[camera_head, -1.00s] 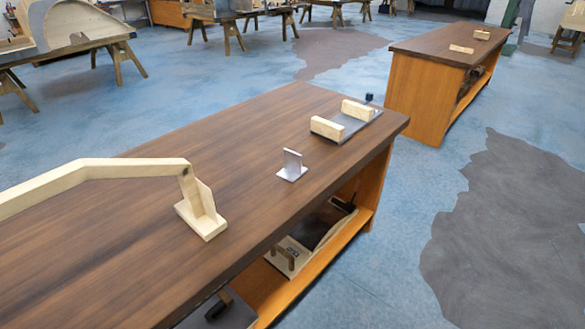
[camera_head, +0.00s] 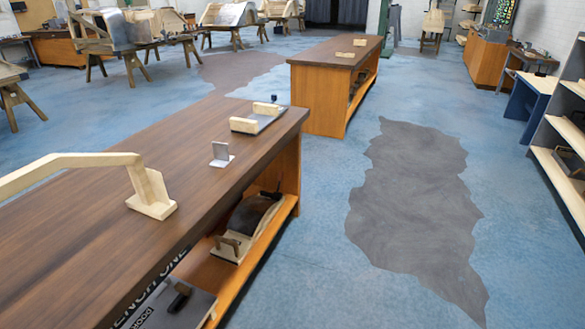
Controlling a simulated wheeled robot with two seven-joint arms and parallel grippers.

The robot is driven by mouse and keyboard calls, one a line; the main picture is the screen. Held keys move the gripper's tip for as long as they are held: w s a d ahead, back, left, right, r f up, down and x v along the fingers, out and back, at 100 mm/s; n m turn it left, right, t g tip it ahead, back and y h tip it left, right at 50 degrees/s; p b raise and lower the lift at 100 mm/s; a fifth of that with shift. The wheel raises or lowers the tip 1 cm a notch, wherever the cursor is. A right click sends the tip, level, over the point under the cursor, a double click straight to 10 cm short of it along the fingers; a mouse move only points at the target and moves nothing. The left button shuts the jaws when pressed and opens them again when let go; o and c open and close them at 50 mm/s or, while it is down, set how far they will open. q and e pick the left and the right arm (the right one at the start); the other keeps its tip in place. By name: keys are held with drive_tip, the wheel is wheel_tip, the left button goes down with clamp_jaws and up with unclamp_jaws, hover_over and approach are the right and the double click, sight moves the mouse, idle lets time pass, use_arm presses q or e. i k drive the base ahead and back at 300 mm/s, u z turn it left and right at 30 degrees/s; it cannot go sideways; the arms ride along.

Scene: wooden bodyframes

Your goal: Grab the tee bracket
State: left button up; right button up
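A small grey metal bracket (camera_head: 221,156) stands on the dark wooden top of the near workbench (camera_head: 180,185), close to its right edge. It has an upright plate on a flat base, like an upside-down tee. It looks like the tee bracket. Nothing touches it.
Behind the bracket lies a dark plate with pale wooden blocks (camera_head: 244,124). A shelf under the bench holds tools. A second bench (camera_head: 318,95) stands beyond. Open floor (camera_head: 335,160) lies to the right.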

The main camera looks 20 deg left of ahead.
sight(222, 158)
drive_tip(key=u, duration=1.1)
drive_tip(key=k, duration=0.1)
drive_tip(key=z, duration=1.25)
drive_tip(key=i, duration=1.95)
drive_tip(key=u, duration=1.95)
drive_tip(key=i, duration=0.95)
drive_tip(key=u, duration=1.05)
